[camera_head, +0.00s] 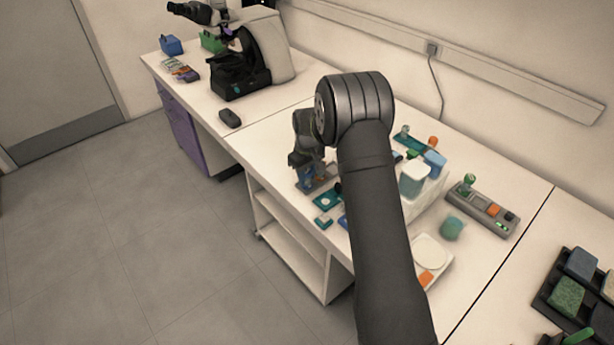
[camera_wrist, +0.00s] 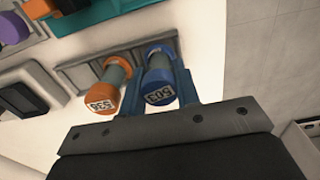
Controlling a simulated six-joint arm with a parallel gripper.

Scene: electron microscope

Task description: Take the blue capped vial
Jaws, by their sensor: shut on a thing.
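The blue capped vial (camera_wrist: 159,66) shows in the wrist view with the number 503 on its near end. My gripper (camera_wrist: 158,92) is shut on it, with one blue finger on each side. The vial's far end is against or just in front of a grey rack (camera_wrist: 78,72); I cannot tell whether it is clear of the rack. In the head view my gripper (camera_head: 312,178) is low over the bench beside small teal items, and the vial cannot be made out there.
An orange capped vial (camera_wrist: 106,92) marked 536 stands close to the left of the held one in the wrist view. In the head view, a microscope (camera_head: 245,65) stands at the back left and a grey control box (camera_head: 483,209) lies to the right.

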